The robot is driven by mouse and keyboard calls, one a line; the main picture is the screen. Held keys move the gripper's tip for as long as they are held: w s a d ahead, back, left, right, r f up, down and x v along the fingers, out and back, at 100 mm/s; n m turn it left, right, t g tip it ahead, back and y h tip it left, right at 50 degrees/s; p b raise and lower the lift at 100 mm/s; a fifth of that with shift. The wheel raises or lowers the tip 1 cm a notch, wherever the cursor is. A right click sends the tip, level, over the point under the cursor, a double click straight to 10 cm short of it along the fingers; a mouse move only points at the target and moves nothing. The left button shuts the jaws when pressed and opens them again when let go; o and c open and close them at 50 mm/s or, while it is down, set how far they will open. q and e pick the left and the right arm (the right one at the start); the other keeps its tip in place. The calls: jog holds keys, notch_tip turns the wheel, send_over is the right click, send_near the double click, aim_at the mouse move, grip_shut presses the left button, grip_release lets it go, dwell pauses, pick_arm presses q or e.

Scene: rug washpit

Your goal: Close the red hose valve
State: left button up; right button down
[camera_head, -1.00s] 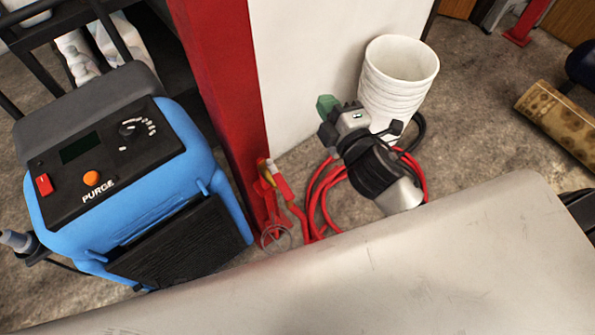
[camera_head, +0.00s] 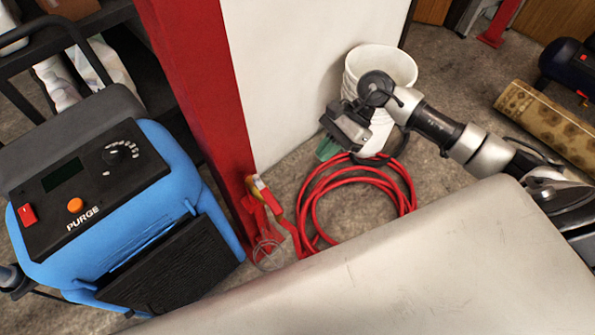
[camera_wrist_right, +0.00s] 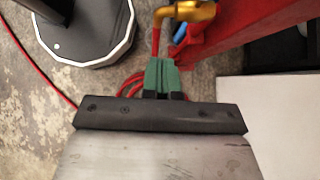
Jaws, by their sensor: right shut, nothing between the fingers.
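The red hose valve (camera_head: 259,189) sits low at the foot of the red post, with a yellow-brass body and a red part beside it. A brass fitting (camera_wrist_right: 190,11), apparently the same valve, shows at the top of the right wrist view, with red hose below it. My right gripper (camera_head: 328,148) has green fingertips, shut and empty. It is to the right of the valve and apart from it, by the white bucket. Its green fingers also show in the wrist view (camera_wrist_right: 161,76), below the brass fitting in the picture. The valve handle's exact position is unclear. My left gripper is out of view.
A coiled red hose (camera_head: 345,178) lies on the floor beside the red post (camera_head: 200,80). White stacked buckets (camera_head: 385,65) stand behind my right gripper. A blue machine marked PURGE (camera_head: 165,210) is at left. A rolled rug (camera_head: 545,125) lies at right.

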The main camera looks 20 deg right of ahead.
aim_at(267, 194)
jog(key=a+r+p+x, duration=0.2)
jog(key=x, duration=1)
jog(key=shift+s+a, duration=0.2)
